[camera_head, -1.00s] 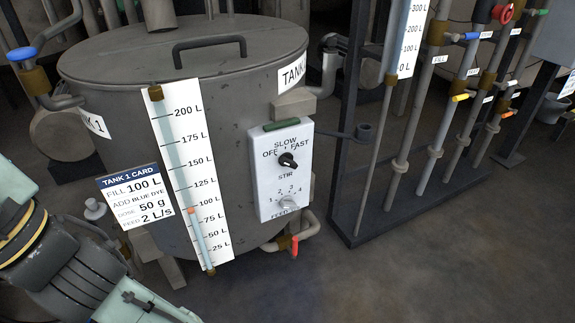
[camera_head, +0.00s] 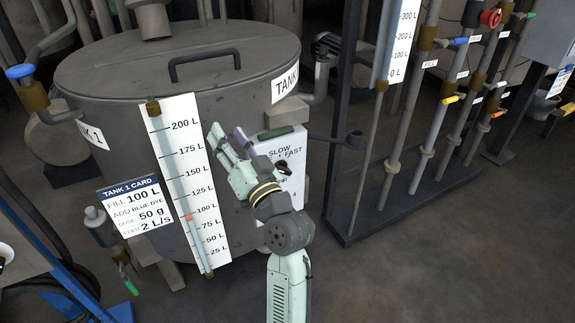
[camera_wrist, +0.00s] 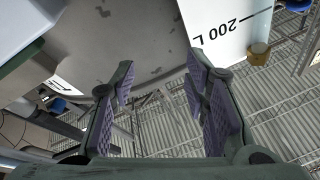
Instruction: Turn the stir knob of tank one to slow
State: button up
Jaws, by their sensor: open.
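Tank one (camera_head: 110,75) is a large grey drum with a lid handle. Its white control panel (camera_head: 290,146) is on the right front, and my arm covers its lower left part. The black stir knob (camera_head: 284,167) shows just right of my wrist, below the words SLOW and FAST; its pointer direction is unclear. My gripper (camera_head: 227,135) is open and empty in front of the tank, left of the panel, its fingers pointing up and left. In the wrist view, my gripper (camera_wrist: 160,95) has its fingers apart with nothing between them; the knob does not show there.
The white level gauge (camera_head: 186,165) is left of my gripper, and it shows in the wrist view (camera_wrist: 225,28). The tank 1 card (camera_head: 135,201) hangs lower left. A pipe rack with valves (camera_head: 425,150) stands right. The floor at the lower right is clear.

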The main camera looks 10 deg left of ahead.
aim_at(287, 171)
jog(key=shift+o, duration=0.7)
jog(key=w+d+f+m+h, duration=0.1)
jog(key=d+f+m+h, duration=0.1)
jog(key=d+f, duration=0.4)
jog(key=shift+w+d+f+g, duration=0.3)
jog(key=shift+d+f, duration=0.05)
jog(key=shift+d, duration=0.35)
jog(key=o, duration=0.3)
jog(key=s+d+f+m+g+h+p, duration=0.1)
jog(key=s+d+f+m, duration=0.1)
jog(key=d+f, duration=0.6)
jog(key=shift+s+d+f+h, duration=0.2)
jog(key=shift+d+h, duration=0.2)
jog(key=shift+d, duration=0.55)
jog(key=p+x, duration=0.2)
jog(key=x, duration=0.7)
jog(key=shift+w+a+p, duration=0.15)
jog(key=shift+p, duration=0.25)
jog(key=shift+w+a, duration=0.35)
jog(key=shift+w, duration=0.2)
jog(key=shift+c, duration=0.4)
jog(key=c, duration=1.1)
